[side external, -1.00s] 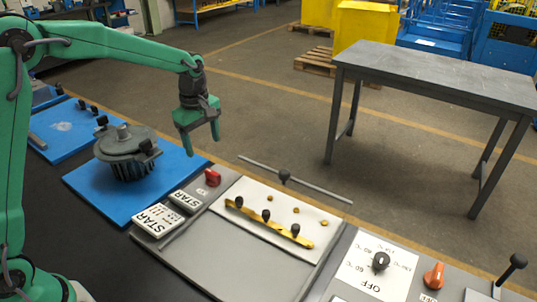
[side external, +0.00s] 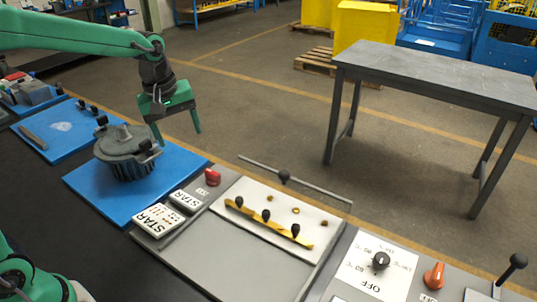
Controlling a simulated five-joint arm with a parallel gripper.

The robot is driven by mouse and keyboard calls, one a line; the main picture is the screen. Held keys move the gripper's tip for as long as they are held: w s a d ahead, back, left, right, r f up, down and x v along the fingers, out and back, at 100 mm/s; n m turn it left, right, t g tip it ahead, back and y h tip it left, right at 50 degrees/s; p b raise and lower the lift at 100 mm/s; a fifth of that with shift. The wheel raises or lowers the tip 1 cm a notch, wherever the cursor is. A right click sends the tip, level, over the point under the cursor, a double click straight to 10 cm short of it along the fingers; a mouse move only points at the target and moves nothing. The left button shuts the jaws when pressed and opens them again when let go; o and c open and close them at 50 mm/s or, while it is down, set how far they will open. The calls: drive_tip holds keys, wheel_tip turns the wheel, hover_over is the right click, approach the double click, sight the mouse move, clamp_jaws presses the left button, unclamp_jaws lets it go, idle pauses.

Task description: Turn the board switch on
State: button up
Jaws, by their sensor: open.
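My gripper (side external: 179,137) is open and empty, with its two green fingers apart and pointing down. It hangs in the air above and behind the blue mat, close to the round grey pot-like part, and touches nothing that I can see. A red switch (side external: 213,177) sits at the back left corner of the grey board (side external: 180,245), to the right of and below my gripper in the picture. Farther right are an orange knob (side external: 434,276) and a black dial (side external: 380,260) on a white plate marked OFF. I cannot tell which of these is the board switch, or its setting.
The grey lidded part (side external: 125,150) stands on a blue mat (side external: 85,185). Two STAR-labelled blocks (side external: 157,220) lie near the red switch. A yellow bar with black knobs (side external: 268,222) lies on a white plate. A black-knobbed lever (side external: 510,270) stands upright at the right.

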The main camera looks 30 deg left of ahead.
drive_tip(key=s+r+m+t, duration=0.2)
drive_tip(key=s+m, duration=0.5)
drive_tip(key=s, duration=0.6)
drive_tip(key=shift+d+r+m, duration=0.3)
drive_tip(key=shift+r+m, duration=0.1)
drive_tip(key=shift+r, duration=0.5)
drive_tip(key=shift+s+d+f+m+t, duration=0.1)
drive_tip(key=shift+s+f+m+t, duration=0.15)
drive_tip(key=shift+s+m, duration=0.55)
drive_tip(key=shift+s+a+f+m+t, duration=0.1)
drive_tip(key=shift+s+f+m+t, duration=0.25)
drive_tip(key=shift+s, duration=0.8)
drive_tip(key=shift+s+d+f+m+t, duration=0.1)
drive_tip(key=shift+s+m+t, duration=0.1)
drive_tip(key=shift+s+m, duration=0.65)
drive_tip(key=shift+s, duration=0.1)
